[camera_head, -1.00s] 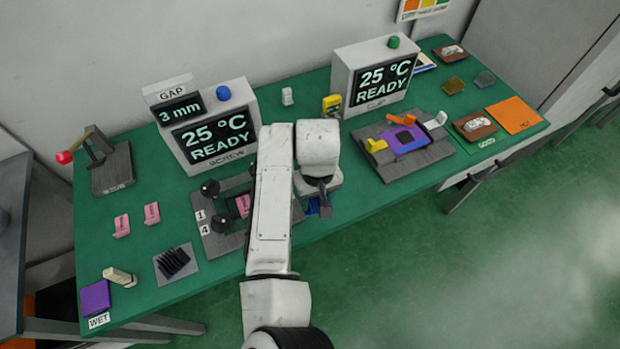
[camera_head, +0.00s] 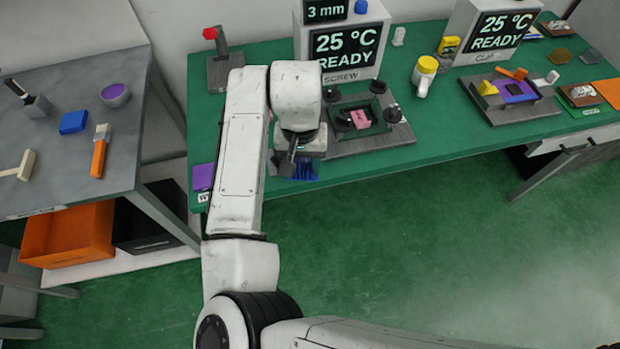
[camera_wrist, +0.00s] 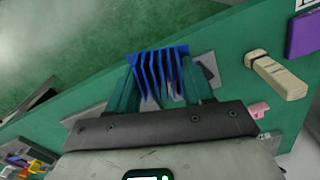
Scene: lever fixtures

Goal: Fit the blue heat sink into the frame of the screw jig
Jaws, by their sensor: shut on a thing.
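My gripper (camera_wrist: 163,84) is shut on the blue heat sink (camera_wrist: 158,66); its green fingers are on either side of the fins. In the head view my gripper (camera_head: 291,158) is at the bench's front edge, with the heat sink (camera_head: 305,168) showing below it. The screw jig (camera_head: 372,139) lies to the right of my gripper, apart from it. Its dark frame (camera_head: 341,126) has a pink pad (camera_head: 360,119) inside and black knobs around it. My arm hides part of the bench to the left of the jig.
The screw station display (camera_head: 345,45) stands behind the jig, and a yellow-capped bottle (camera_head: 424,75) to its right. A red-knobbed lever (camera_head: 218,60) stands at the back left. The wrist view shows a cream block (camera_wrist: 275,76) and a purple pad (camera_wrist: 304,34).

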